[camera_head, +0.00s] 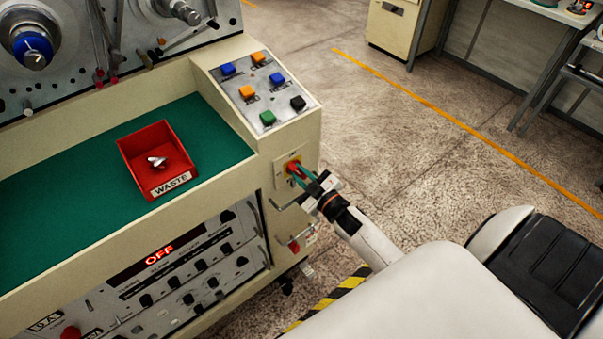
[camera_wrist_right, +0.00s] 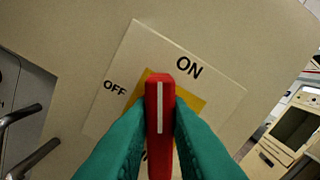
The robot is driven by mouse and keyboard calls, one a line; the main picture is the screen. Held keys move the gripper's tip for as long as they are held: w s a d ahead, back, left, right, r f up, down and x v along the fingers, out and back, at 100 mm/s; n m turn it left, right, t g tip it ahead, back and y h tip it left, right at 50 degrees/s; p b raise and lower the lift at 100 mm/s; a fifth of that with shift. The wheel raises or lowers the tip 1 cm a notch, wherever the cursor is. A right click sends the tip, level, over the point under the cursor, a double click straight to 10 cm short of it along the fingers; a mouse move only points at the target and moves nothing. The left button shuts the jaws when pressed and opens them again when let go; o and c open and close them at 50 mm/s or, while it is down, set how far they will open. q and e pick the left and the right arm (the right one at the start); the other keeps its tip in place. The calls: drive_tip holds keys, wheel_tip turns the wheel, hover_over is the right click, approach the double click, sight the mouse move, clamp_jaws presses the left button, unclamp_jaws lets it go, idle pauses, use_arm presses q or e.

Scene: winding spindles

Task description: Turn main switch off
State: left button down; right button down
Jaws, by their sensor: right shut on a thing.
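The main switch is a red handle (camera_wrist_right: 158,110) with a white line, on a yellow square (camera_wrist_right: 190,101) and a pale label plate (camera_wrist_right: 215,90). In the right wrist view, ON is printed at the upper right and OFF at the left. The handle's white line points up in that view, between the two words. My right gripper (camera_head: 301,174) is shut on the handle, with its green fingertips (camera_wrist_right: 158,135) on both sides. My left gripper is not in view.
A button panel (camera_head: 283,84) sits above the switch. A metal bar handle (camera_head: 288,202) is just below. A red WASTE bin (camera_head: 127,155) stands on the green worktop (camera_head: 60,180). A display (camera_head: 157,256) reads OFF in red.

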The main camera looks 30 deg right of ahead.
drive_tip(key=n, duration=0.2)
drive_tip(key=n+b, duration=0.1)
drive_tip(key=n, duration=0.2)
drive_tip(key=shift+a+f+n, duration=0.25)
drive_tip(key=shift+f+n, duration=0.05)
drive_tip(key=n+b, duration=0.1)
drive_tip(key=n, duration=0.3)
drive_tip(key=n+b, duration=0.1)
drive_tip(key=n, duration=0.1)
drive_tip(key=shift+f+b, duration=0.25)
drive_tip(key=shift+b, duration=0.05)
drive_tip(key=shift+n, duration=0.4)
drive_tip(key=c, duration=1.4)
unclamp_jaws()
drive_tip(key=shift+o, duration=0.2)
drive_tip(key=s+b, duration=0.1)
drive_tip(key=s, duration=1.1)
drive_tip(key=shift+d, duration=0.4)
